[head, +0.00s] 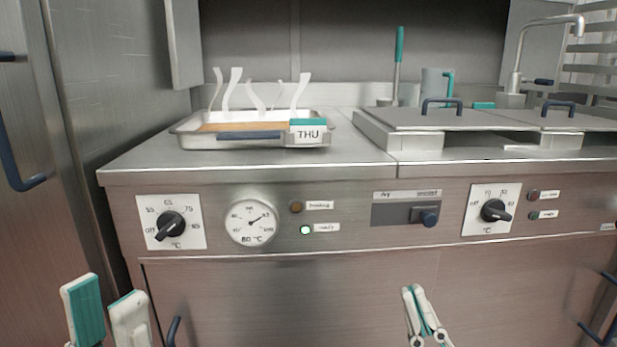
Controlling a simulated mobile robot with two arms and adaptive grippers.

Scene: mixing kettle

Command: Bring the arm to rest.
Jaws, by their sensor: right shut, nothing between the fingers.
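My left gripper (105,298) is at the lower left of the head view, in front of the cabinet front. Its two pale fingers with teal pads stand apart, with nothing between them. My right gripper (414,291) is at the bottom, right of the middle, in front of the lower panel. Its fingers meet at the tips and hold nothing. Both grippers are below the control panel and apart from the counter. My arms are mostly out of the frame.
A steaming metal tray (185,130) with a "THU" label (307,135) stands on the counter (350,155). Lidded wells (420,118) and a tap (517,55) are at right.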

